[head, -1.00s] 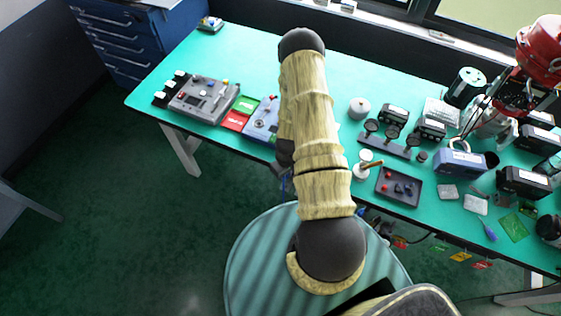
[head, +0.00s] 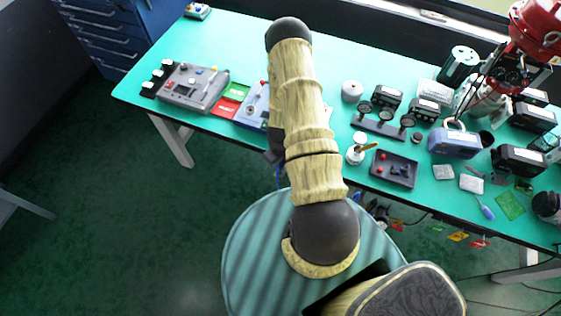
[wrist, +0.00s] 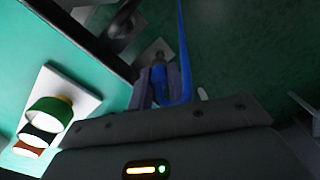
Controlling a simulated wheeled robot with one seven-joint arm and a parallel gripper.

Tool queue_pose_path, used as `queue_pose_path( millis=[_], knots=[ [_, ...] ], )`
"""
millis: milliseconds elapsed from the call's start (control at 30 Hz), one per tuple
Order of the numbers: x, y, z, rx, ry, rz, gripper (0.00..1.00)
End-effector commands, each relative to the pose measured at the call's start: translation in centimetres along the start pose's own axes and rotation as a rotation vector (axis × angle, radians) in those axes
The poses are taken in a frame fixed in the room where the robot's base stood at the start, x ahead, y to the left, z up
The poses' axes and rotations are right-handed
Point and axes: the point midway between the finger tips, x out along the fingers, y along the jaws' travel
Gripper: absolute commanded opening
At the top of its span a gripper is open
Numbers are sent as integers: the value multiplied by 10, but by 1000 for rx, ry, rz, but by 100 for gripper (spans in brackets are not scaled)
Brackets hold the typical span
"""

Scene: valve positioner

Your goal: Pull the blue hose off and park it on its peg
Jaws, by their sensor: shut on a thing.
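The blue hose (wrist: 183,45) runs down from the top of the wrist view and bends into a U beside the fingers. Its end sits between the fingertips of my gripper (wrist: 160,84), which is shut on it. A grey metal fitting (wrist: 155,50) shows just beyond the fingertips; I cannot tell whether the hose end touches it. In the head view my arm hides most of my gripper, at the table's front edge near the blue-grey device (head: 253,104). I cannot make out the peg.
A white plate with green, black and orange round parts (wrist: 50,108) lies left of the fingers in the wrist view.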

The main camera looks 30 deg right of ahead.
Motion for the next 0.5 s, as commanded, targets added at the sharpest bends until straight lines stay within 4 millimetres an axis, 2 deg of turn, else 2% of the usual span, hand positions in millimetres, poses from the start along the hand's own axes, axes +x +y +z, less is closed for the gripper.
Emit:
queue_pose_path(
  millis=[33, 200, 500],
  knots=[
    [8, 0, 0, 0, 0, -1, 0],
    [18, 0, 0, 0, -1, -1, 0],
    [22, 0, 0, 0, 0, -1, 0]
  ],
)
